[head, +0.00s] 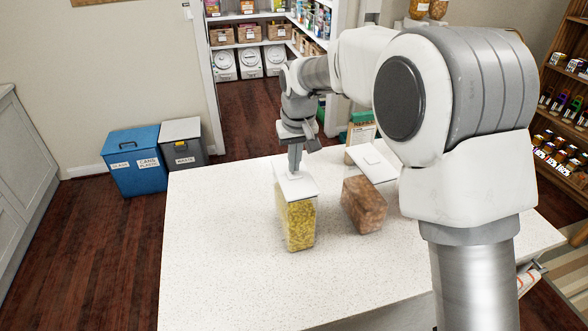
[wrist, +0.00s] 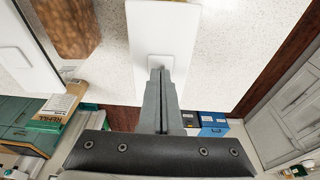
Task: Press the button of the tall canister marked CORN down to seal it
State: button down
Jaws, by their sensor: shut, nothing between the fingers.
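A tall clear canister with yellow contents (head: 299,222) stands upright on the white speckled counter, under a white rectangular lid. Its lid also fills the top middle of the wrist view (wrist: 163,35). No CORN marking is readable. My gripper (head: 295,172) points down over this lid, shut and empty. In the wrist view the closed fingertips (wrist: 157,72) are at the square button (wrist: 160,62) on the lid and partly hide it. They look to be touching or very near it; I cannot tell whether the button is down.
A second canister with reddish-brown contents (head: 364,204) and a white lid stands just right. The counter (head: 220,240) is clear on the left and front. Blue (head: 137,160) and grey bins stand on the floor beyond.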

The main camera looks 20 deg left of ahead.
notch_tip(320, 180, up, 6)
jog(key=p, duration=0.4)
jog(key=shift+r, duration=0.15)
dwell(0.3)
jog(key=s+d+r+m+t+b, duration=0.15)
jog(key=s+d+r, duration=0.35)
jog(key=d, duration=0.5)
jog(key=s+d+r+m+t+b, duration=0.15)
jog(key=s+d+r, duration=0.35)
jog(key=d, duration=0.5)
jog(key=s+d+f+m, duration=0.1)
jog(key=s+d+f, duration=0.1)
jog(key=s+d, duration=0.3)
jog(key=s+d+f+m+h, duration=0.1)
jog(key=s+d+f+m, duration=0.1)
jog(key=s+d, duration=0.4)
jog(key=s, duration=0.5)
jog(key=shift+s+d+f+t+b, duration=0.2)
jog(key=shift+s+f+t+b, duration=0.1)
jog(key=shift+t+b, duration=0.1)
